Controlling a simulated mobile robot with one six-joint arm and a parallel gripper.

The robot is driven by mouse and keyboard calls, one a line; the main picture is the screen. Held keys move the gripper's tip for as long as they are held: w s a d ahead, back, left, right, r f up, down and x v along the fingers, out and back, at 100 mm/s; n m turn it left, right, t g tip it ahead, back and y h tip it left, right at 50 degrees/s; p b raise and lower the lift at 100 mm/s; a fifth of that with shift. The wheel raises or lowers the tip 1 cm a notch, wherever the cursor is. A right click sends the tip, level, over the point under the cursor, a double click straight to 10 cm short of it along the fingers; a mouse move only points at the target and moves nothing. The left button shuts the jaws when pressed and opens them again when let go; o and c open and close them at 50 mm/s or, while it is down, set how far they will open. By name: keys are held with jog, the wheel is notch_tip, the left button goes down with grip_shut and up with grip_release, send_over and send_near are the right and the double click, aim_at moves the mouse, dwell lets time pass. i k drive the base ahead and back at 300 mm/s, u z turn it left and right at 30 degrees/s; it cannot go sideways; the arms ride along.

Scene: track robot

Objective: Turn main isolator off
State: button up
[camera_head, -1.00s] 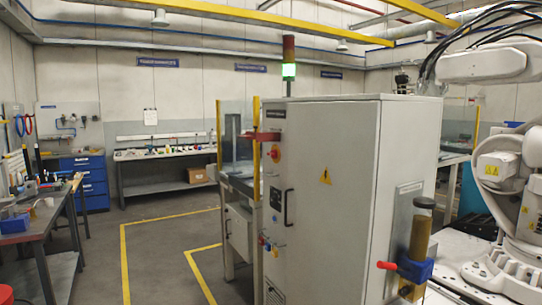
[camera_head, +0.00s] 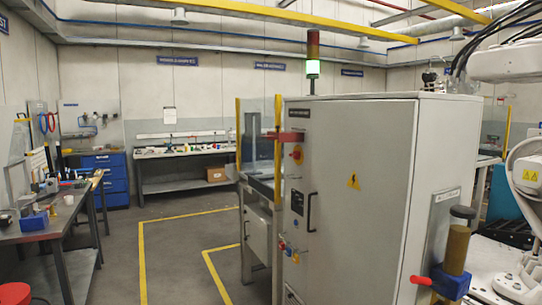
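A large grey electrical cabinet (camera_head: 372,200) stands at the centre right, its front face turned to the left. A stack light (camera_head: 312,62) above the cabinet shows a lit green-white section under a red one. My gripper is not in view; only part of my white arm shows at the right edge.
Yellow floor lines (camera_head: 142,262) mark a clear grey aisle left of the cabinet. A cluttered workbench (camera_head: 62,228) stands at the left, with a blue drawer cabinet (camera_head: 104,178) behind it. A guarded machine with yellow posts (camera_head: 239,140) adjoins the cabinet.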

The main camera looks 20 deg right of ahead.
aim_at(296, 154)
jog(key=u, duration=0.55)
jog(key=i, duration=1.35)
jog(key=z, duration=0.05)
